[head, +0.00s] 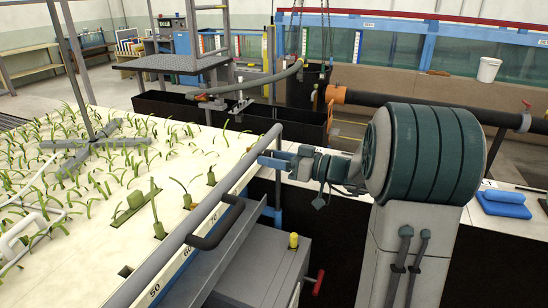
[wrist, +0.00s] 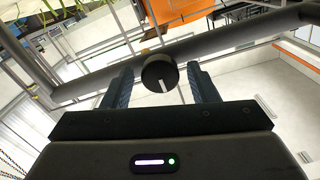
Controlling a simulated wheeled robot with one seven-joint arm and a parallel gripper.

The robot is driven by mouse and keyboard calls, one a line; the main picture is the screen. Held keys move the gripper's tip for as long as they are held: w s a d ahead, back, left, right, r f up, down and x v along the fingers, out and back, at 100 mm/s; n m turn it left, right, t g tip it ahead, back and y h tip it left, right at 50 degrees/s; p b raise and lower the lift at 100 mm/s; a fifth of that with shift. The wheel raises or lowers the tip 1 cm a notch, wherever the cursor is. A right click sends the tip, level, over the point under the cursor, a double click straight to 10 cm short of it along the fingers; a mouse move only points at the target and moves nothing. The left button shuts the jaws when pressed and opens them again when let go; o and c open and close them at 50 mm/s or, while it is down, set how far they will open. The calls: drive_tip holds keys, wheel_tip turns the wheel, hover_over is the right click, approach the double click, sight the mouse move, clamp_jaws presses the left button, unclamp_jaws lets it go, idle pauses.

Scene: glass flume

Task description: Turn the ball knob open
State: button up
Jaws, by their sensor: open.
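A round black knob (wrist: 160,73) with a white pointer line shows in the wrist view, in front of a grey pipe (wrist: 230,50). The white line points down and slightly right in that view. My gripper (wrist: 162,80) is open, with one blue finger on each side of the knob. Gaps show between the fingers and the knob, and I cannot tell any contact. In the head view my gripper (head: 270,160) reaches left to the grey pipe rail (head: 200,225) along the white bench edge. The knob cannot be made out in the head view.
A grey cabinet (head: 265,265) with a yellow knob (head: 293,240) and a red handle (head: 318,283) stands below the rail. A black bent handle (head: 220,225) sits beside the rail. Green plant strips cover the white bed (head: 90,240) at left. Blue pads (head: 503,204) lie at right.

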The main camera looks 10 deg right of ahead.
drive_tip(key=c, duration=1)
drive_tip(key=shift+o, duration=0.2)
drive_tip(key=shift+f+b, duration=0.2)
drive_tip(key=shift+b, duration=0.8)
drive_tip(key=shift+r+m+b, duration=0.2)
drive_tip(key=shift+m+b, duration=4.05)
drive_tip(key=shift+m, duration=4.65)
